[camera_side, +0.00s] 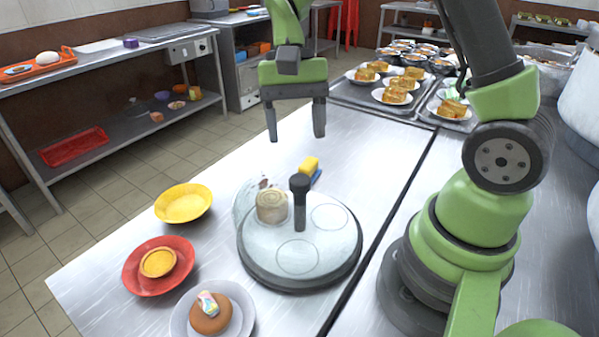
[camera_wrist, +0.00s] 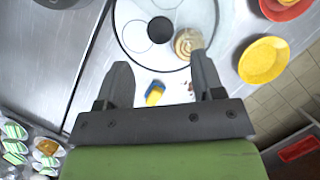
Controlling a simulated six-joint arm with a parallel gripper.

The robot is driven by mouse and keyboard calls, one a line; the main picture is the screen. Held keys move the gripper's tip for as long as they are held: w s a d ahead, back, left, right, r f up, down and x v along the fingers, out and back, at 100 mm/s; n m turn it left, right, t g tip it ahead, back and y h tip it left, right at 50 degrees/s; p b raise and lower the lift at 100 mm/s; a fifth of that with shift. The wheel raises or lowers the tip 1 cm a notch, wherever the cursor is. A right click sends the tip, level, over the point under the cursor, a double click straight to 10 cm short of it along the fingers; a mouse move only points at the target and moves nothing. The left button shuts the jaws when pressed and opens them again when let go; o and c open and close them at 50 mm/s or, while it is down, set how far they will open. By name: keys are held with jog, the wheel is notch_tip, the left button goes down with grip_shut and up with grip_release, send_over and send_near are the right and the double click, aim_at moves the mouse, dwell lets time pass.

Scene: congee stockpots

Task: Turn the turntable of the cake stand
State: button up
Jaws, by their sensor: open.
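The cake stand's round turntable (camera_side: 299,257) is pale with a dark rim and faint circle marks; it stands on the steel table. A dark upright knob (camera_side: 299,203) rises from its middle. A beige round cake (camera_side: 271,206) sits on its far left part. In the wrist view the turntable (camera_wrist: 140,45) is cut off at the top, with the dark knob (camera_wrist: 160,30) and the cake (camera_wrist: 187,43) on it. My gripper (camera_side: 296,138) is open and empty, pointing down, above the table beyond the turntable. It also shows in the wrist view (camera_wrist: 160,75).
A yellow and blue sponge (camera_side: 310,166) lies behind the turntable. A yellow bowl (camera_side: 183,204), a red plate with a small yellow bowl (camera_side: 140,282) and a plate with a brown bun (camera_side: 187,325) stand left. Trays of plated food (camera_side: 352,92) are at the back right.

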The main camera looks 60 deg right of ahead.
aim_at(300, 179)
jog(key=x, duration=0.7)
jog(key=shift+s+a+f, duration=0.1)
jog(key=shift+f, duration=0.15)
jog(key=shift+c, duration=0.4)
grip_shut()
